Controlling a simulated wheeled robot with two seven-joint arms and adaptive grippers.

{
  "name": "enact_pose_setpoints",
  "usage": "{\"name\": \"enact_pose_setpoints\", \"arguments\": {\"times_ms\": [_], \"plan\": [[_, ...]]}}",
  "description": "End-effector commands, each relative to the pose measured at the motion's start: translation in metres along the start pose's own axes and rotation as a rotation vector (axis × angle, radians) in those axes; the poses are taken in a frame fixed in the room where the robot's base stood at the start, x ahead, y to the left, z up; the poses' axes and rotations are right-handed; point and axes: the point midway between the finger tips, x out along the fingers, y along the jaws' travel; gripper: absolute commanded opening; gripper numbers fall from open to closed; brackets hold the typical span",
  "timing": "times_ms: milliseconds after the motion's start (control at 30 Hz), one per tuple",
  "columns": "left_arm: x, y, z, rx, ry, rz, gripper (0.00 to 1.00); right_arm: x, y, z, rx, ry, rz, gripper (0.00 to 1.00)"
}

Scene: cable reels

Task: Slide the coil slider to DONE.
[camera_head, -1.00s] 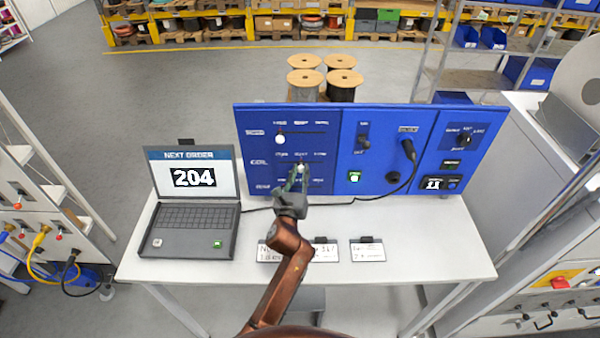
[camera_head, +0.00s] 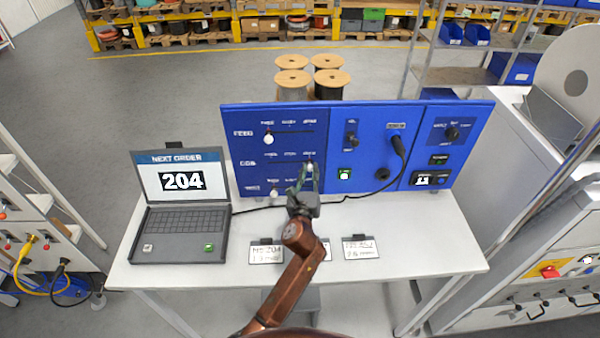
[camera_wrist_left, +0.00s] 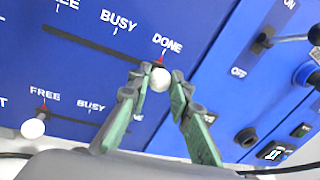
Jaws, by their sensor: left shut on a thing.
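The coil slider's white knob (camera_head: 309,167) is in the middle row of the blue panel (camera_head: 235,125). In the left wrist view the knob (camera_wrist_left: 160,80) sits at the right end of its dark slot, below the DONE label and its red mark. My left gripper (camera_head: 307,180) has its green fingers on both sides of the knob and is shut on it; the fingers also show in the left wrist view (camera_wrist_left: 158,88). The feed slider knob (camera_head: 268,139) above is under the leftmost label. The bottom slider knob (camera_wrist_left: 33,128) is at FREE. My right gripper is not in view.
A laptop (camera_head: 180,220) showing 204 stands left on the white table (camera_head: 420,250). Label cards (camera_head: 361,249) lie in front of the panel. A toggle (camera_head: 350,141), a cable plug (camera_head: 398,146) and a rotary knob (camera_head: 452,133) are to the right. Reels (camera_head: 292,88) stand behind.

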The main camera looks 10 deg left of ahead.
Motion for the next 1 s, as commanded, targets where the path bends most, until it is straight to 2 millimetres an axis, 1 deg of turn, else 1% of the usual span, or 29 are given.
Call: {"name": "enact_pose_setpoints", "arguments": {"times_ms": [33, 233, 267, 500, 733, 833, 933, 1000], "plan": [[-0.001, -0.004, -0.001, -0.002, 0.001, -0.008, 0.0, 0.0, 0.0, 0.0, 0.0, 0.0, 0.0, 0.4], [-0.001, -0.005, -0.001, -0.002, 0.001, -0.009, 0.0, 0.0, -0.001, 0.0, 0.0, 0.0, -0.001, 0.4], [-0.001, -0.005, -0.001, -0.002, 0.0, -0.009, 0.21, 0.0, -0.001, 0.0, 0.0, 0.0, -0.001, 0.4], [-0.001, -0.004, 0.0, -0.002, 0.0, -0.008, 0.37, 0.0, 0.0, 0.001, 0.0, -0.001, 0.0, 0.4], [-0.001, -0.003, 0.0, -0.001, 0.0, -0.006, 0.37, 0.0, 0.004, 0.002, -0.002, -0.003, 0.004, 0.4], [-0.004, -0.003, 0.0, -0.001, 0.0, -0.007, 0.37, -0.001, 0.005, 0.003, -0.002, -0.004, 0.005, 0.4], [-0.015, -0.002, -0.001, -0.001, 0.0, -0.006, 0.37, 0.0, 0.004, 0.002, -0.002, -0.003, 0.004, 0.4], [-0.026, -0.002, -0.001, -0.001, 0.0, -0.007, 0.37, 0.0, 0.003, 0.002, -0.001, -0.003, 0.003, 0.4]]}}
